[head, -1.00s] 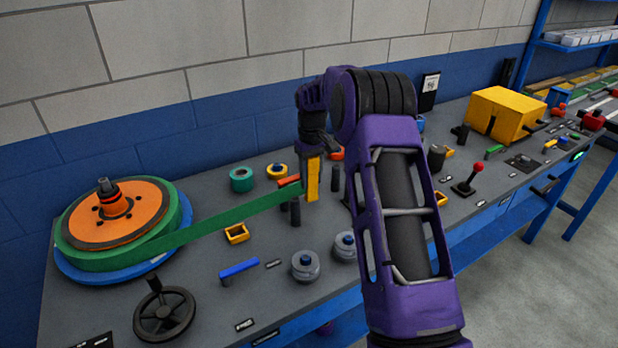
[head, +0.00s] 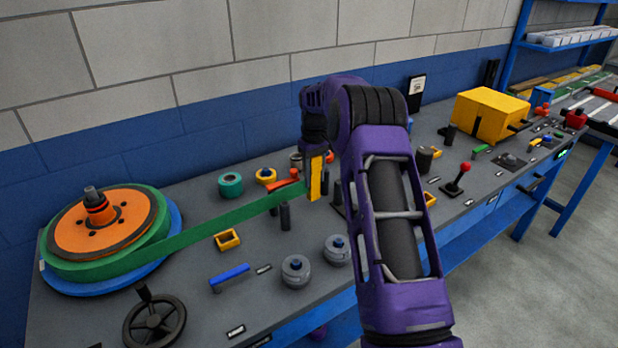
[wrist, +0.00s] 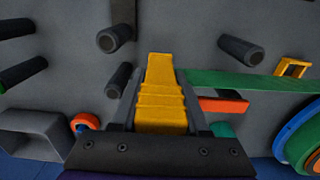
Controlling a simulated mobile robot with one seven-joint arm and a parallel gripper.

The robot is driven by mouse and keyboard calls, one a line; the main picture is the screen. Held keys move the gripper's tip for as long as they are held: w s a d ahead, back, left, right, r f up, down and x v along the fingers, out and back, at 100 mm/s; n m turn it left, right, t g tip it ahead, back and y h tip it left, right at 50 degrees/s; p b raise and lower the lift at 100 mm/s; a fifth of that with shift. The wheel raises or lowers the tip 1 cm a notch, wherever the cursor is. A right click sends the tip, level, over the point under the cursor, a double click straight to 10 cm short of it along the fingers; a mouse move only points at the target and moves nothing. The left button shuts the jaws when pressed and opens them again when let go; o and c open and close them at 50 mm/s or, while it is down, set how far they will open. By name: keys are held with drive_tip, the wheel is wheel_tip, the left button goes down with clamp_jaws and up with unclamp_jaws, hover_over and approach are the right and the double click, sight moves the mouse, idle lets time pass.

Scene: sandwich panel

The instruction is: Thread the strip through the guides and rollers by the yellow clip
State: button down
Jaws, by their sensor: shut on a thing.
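The yellow clip (head: 316,177) is upright in my gripper (head: 315,160), which is shut on it above the panel. In the wrist view the clip (wrist: 160,95) fills the space between the jaws (wrist: 160,110). The green strip (head: 235,215) runs taut from the reel (head: 105,225) at the left to the clip. Dark upright posts stand near the clip, one (head: 285,216) just below the strip; in the wrist view posts (wrist: 117,38) and (wrist: 240,50) stand beyond the clip. My arm hides part of the panel right of the clip.
A red-orange handle (head: 283,186) lies close behind the strip. Two grey knobs (head: 296,271), a blue handle (head: 230,277) and a black handwheel (head: 155,320) are in front. A yellow box (head: 490,115) and red-knobbed lever (head: 457,180) stand to the right.

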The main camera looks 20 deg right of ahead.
drive_tip(key=shift+w+d, duration=0.2)
drive_tip(key=shift+d, duration=0.5)
drive_tip(key=shift+w+d, duration=0.2)
drive_tip(key=shift+d, duration=0.5)
drive_tip(key=shift+w+d, duration=0.2)
drive_tip(key=shift+d, duration=0.5)
